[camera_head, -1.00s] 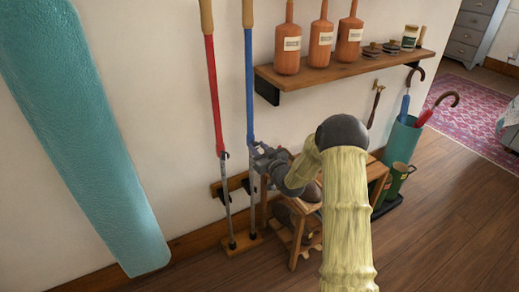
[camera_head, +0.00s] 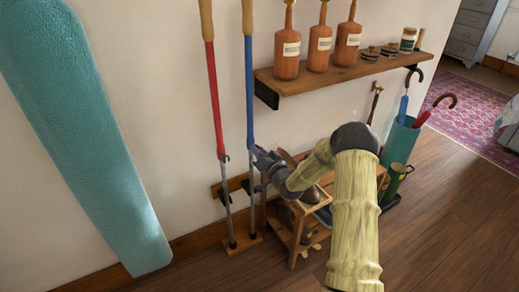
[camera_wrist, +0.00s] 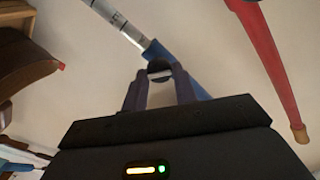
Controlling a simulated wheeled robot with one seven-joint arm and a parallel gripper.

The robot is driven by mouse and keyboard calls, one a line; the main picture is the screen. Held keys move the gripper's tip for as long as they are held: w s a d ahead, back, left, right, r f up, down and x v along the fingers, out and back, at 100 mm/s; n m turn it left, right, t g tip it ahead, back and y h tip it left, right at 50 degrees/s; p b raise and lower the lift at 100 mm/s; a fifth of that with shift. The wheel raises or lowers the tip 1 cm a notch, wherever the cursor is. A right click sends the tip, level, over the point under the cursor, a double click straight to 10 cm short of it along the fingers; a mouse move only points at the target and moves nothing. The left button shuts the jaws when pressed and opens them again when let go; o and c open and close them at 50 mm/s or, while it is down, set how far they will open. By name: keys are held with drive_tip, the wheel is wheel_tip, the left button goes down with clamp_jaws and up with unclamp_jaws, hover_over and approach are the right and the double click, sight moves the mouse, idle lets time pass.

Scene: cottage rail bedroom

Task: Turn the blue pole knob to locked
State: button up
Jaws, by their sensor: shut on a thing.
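The blue pole (camera_head: 249,90) stands upright against the wall, with a wooden top, a blue upper tube and a grey lower tube (camera_head: 253,205). Its blue tube (camera_wrist: 193,85) and marked grey tube (camera_wrist: 118,20) cross the wrist view at a slant. The knob (camera_wrist: 159,69) shows as a small dark round part at the joint, between my fingertips. My gripper (camera_head: 259,157) reaches the pole from the right and is shut on the knob. The fingers (camera_wrist: 159,80) hide part of the knob, and I cannot read any lock mark.
A red pole (camera_head: 212,100) stands close to the left. A wall shelf (camera_head: 340,75) with bottles juts out at upper right. A wooden rack (camera_head: 296,250) stands below my arm, and an umbrella stand (camera_head: 397,145) is farther right. The floor at right is clear.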

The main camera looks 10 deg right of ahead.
drive_tip(key=m+p, duration=0.3)
drive_tip(key=m, duration=0.8)
drive_tip(key=shift+d+f, duration=0.1)
drive_tip(key=shift+f, duration=0.05)
idle(0.4)
drive_tip(key=o, duration=1)
drive_tip(key=shift+w, duration=0.1)
drive_tip(key=shift+c, duration=0.2)
drive_tip(key=p+v, duration=0.2)
drive_tip(key=v, duration=1.5)
drive_tip(key=shift+s, duration=0.2)
